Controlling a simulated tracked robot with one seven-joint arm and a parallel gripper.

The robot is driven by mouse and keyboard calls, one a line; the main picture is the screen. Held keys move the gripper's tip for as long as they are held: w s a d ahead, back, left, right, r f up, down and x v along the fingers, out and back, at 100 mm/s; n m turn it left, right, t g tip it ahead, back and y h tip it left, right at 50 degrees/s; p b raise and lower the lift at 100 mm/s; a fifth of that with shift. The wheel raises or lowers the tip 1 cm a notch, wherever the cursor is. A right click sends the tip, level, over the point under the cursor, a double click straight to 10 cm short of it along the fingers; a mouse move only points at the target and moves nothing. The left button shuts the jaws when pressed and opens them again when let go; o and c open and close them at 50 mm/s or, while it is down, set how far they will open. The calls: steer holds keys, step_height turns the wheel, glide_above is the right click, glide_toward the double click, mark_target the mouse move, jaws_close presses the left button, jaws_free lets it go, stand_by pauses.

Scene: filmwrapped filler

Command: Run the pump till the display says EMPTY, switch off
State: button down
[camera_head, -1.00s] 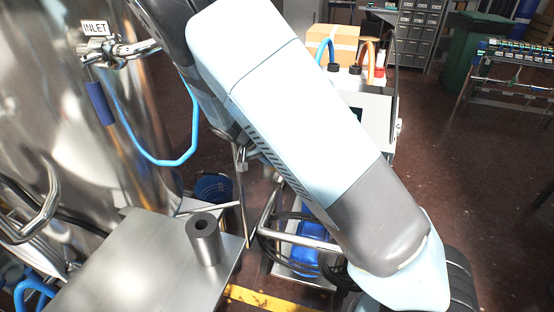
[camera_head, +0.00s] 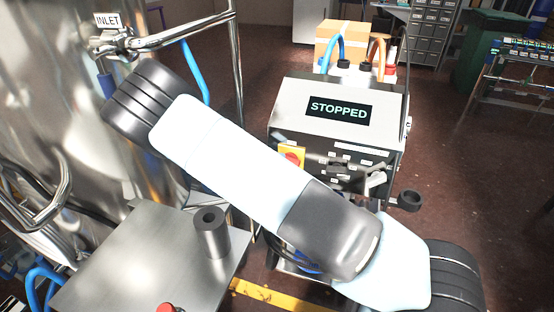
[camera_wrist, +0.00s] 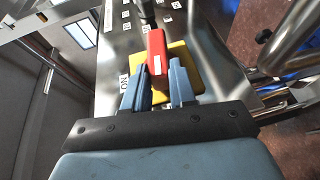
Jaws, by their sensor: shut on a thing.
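The pump unit (camera_head: 290,103) is a grey box with a sloped top. Its display (camera_head: 340,110) reads STOPPED in the head view. A red switch handle (camera_wrist: 157,50) sits on a yellow plate (camera_wrist: 190,62) on the panel, and the plate also shows in the head view (camera_head: 286,151). My gripper (camera_wrist: 160,78) is shut on the red handle, with one blue-grey finger on each side of it. An ON label (camera_wrist: 124,84) is left of the plate. My arm hides my gripper in the head view.
A steel tank with an INLET label (camera_head: 107,20) stands at the left. A steel table (camera_head: 135,265) with an upright grey cylinder (camera_head: 213,235) is in front. A blue hose (camera_head: 196,75) hangs by the tank. Floor at the right is open.

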steer(key=shift+w+a+f+n+h, duration=0.15)
steer(key=shift+f+n+h, duration=0.15)
steer(key=shift+h, duration=0.4)
steer(key=c, duration=0.9)
jaws_free()
steer(key=shift+f, duration=0.1)
step_height(320, 180, up, 3)
steer(key=shift+r, duration=0.1)
steer(key=shift+o, duration=0.2)
steer(key=s+d+r, duration=0.1)
steer(key=s+r, duration=0.3)
steer(key=r, duration=0.1)
steer(key=shift+d+r, duration=0.15)
steer(key=shift+d, duration=0.2)
steer(key=s+d+r, duration=0.1)
steer(key=s, duration=0.2)
steer(key=s+d+r, duration=0.1)
steer(key=s+r, duration=0.1)
steer(key=s, duration=0.1)
steer(key=s+d+r, duration=0.1)
steer(key=s, duration=0.2)
steer(key=shift+s+r, duration=0.15)
steer(key=shift+r, duration=0.05)
steer(key=shift+c, duration=0.3)
